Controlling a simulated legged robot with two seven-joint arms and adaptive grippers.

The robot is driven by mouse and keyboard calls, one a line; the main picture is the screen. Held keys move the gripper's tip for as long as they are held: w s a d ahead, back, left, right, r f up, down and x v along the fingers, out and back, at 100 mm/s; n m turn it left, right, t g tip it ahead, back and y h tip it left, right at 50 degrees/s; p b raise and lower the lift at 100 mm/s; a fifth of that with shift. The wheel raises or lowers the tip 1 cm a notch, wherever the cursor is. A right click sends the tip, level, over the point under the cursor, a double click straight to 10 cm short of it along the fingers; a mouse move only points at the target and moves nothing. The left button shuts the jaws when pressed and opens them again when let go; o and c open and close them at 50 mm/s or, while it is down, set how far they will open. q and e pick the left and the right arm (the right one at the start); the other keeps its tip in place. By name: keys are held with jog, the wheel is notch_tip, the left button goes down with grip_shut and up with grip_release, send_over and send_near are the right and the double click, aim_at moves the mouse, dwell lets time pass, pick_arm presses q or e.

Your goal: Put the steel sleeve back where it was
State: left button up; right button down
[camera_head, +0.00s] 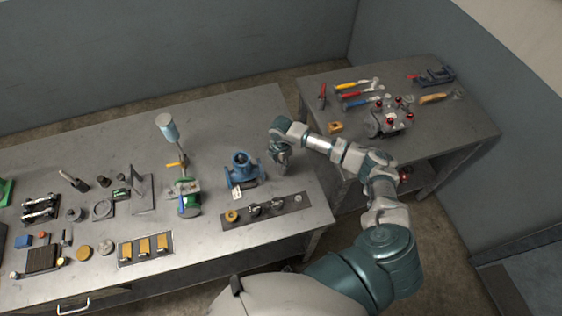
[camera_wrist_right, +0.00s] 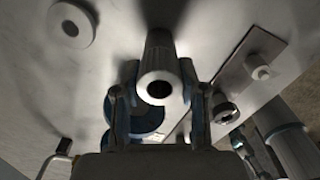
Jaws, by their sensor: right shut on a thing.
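My right gripper (camera_head: 281,158) is over the right part of the grey bench, beside the blue valve body (camera_head: 242,168). In the right wrist view my right gripper (camera_wrist_right: 160,98) is shut on the steel sleeve (camera_wrist_right: 158,62), a grey cylinder with a dark round bore facing the camera. The sleeve stands out between the fingers; whether it touches the bench top is unclear. In the head view the gripper largely hides it. A dark strip plate (camera_head: 287,207) with a yellow ring (camera_head: 232,216) and several small metal fittings lies near the bench's front edge. My left gripper is not in view.
The grey bench (camera_head: 225,120) carries a green and blue device (camera_head: 184,195) and several small parts at left. A second table (camera_head: 455,125) at right holds hand tools and a clamp-like fixture (camera_head: 387,122). A pale ring (camera_wrist_right: 72,24) shows in the wrist view.

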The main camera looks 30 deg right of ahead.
jog(key=c, duration=0.7)
grip_release()
jog(key=shift+o, duration=0.2)
jog(key=shift+a, duration=0.2)
jog(key=shift+r, duration=0.2)
notch_tip(320, 180, up, 12)
jog(key=b, duration=0.2)
jog(key=shift+f, duration=0.15)
jog(key=shift+d, duration=0.1)
